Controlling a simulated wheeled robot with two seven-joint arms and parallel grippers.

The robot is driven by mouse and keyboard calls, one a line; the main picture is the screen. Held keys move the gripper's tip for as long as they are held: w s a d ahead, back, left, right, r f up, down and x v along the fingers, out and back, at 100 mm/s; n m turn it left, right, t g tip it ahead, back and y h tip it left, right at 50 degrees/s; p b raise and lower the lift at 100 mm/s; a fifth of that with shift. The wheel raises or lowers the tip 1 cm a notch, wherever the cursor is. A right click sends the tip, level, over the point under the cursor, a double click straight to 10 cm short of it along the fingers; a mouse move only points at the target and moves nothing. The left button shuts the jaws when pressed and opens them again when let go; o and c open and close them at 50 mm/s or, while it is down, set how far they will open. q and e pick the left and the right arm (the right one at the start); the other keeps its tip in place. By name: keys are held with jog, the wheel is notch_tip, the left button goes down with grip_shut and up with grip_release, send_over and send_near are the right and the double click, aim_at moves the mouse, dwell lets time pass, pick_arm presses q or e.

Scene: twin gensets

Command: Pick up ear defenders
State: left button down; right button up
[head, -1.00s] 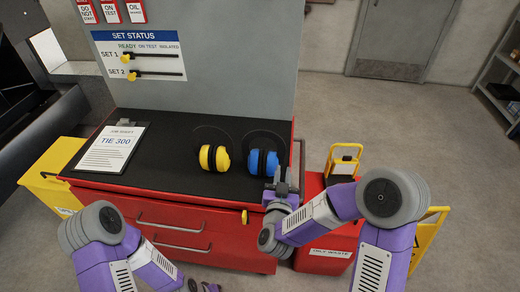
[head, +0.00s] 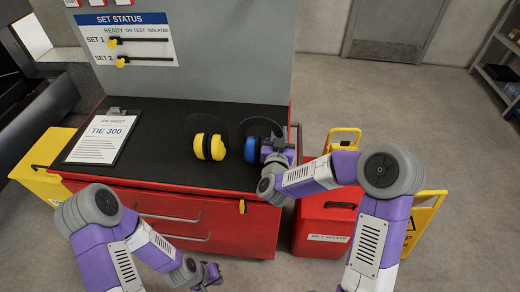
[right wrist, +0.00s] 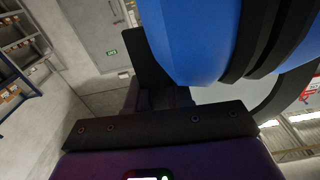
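Two pairs of ear defenders lie side by side on the black top of the red cabinet (head: 200,230). The yellow pair (head: 209,146) is on the left, with its dark headband behind it. The blue pair (head: 252,150) is on the right. My right gripper (head: 272,151) is at the right side of the blue pair. In the right wrist view a blue cup (right wrist: 190,40) and its black cushions fill the upper right, very close to the gripper. A grip on it cannot be made out. My left gripper (head: 211,274) is low in front of the cabinet, away from both pairs.
Behind stands a grey panel with a SET STATUS board (head: 127,40). A red oily-waste bin (head: 325,222) and yellow sign (head: 425,222) stand right, a yellow bin (head: 45,165) left.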

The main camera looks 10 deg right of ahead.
grip_shut()
dwell(1.4)
